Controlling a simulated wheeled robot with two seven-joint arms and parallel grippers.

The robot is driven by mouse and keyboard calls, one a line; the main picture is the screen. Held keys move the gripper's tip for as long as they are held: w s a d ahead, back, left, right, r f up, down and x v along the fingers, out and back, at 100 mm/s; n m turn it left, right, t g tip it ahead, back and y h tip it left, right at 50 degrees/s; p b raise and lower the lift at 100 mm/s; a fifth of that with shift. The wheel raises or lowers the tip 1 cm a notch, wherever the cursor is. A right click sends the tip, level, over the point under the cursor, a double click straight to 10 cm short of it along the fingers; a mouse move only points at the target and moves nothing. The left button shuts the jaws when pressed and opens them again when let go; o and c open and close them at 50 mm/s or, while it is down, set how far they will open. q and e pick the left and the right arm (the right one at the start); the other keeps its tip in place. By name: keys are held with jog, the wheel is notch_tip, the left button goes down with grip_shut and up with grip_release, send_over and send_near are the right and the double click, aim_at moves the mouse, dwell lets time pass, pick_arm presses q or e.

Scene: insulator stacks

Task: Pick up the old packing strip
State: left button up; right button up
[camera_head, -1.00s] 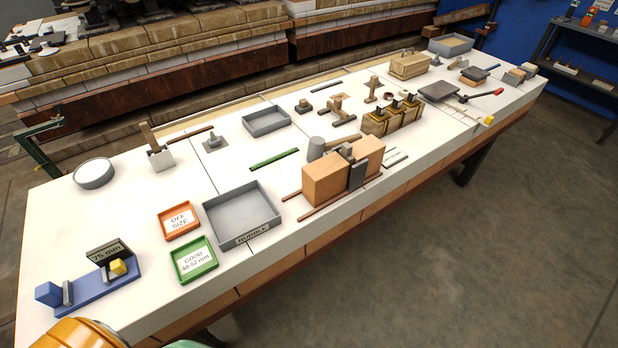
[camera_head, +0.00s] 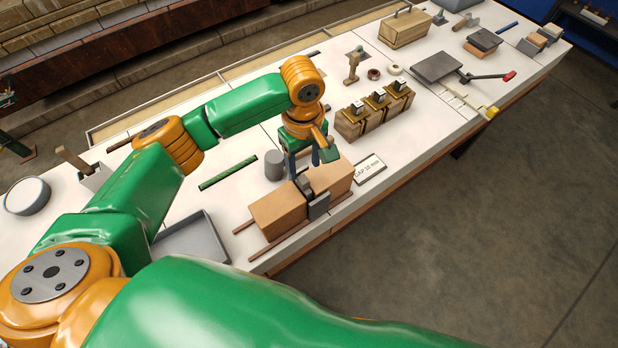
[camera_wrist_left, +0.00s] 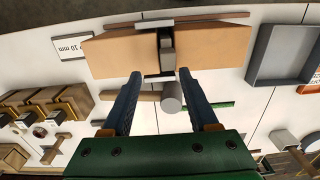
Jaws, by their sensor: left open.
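Two tan blocks (camera_head: 279,211) stand end to end on thin brown rails near the table's front edge. A dark grey piece (camera_head: 304,184) sits in the gap between them, with a grey plate (camera_head: 318,206) at its front; it also shows in the left wrist view (camera_wrist_left: 167,41). I cannot tell for sure which part is the old packing strip. My left gripper (camera_head: 304,162) is open and empty, just behind and above the blocks. In the left wrist view its fingertips (camera_wrist_left: 159,77) point toward the gap, apart from the blocks. My right gripper is not seen.
A grey mallet (camera_head: 274,164) lies close behind the blocks, near my left fingers. A green strip (camera_head: 228,172) lies to its left. A gap label (camera_head: 369,170) and wooden blocks with dark fittings (camera_head: 352,124) are to the right. A grey tray (camera_head: 203,242) is partly hidden.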

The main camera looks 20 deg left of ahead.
aim_at(303, 179)
pick_arm(q)
jog(key=s+f, duration=0.2)
jog(key=shift+s+d+f, duration=0.15)
jog(key=shift+s, duration=0.15)
jog(key=shift+s+f, duration=0.1)
jog(key=shift+f, duration=0.25)
jog(key=shift+w+f, duration=0.3)
jog(key=shift+w, duration=0.4)
jog(key=shift+c, duration=1.3)
jog(key=c, duration=0.7)
jog(key=shift+s+r, duration=0.1)
jog(key=shift+s, duration=0.2)
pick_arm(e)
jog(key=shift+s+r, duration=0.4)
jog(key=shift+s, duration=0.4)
pick_arm(q)
jog(key=shift+w, duration=0.15)
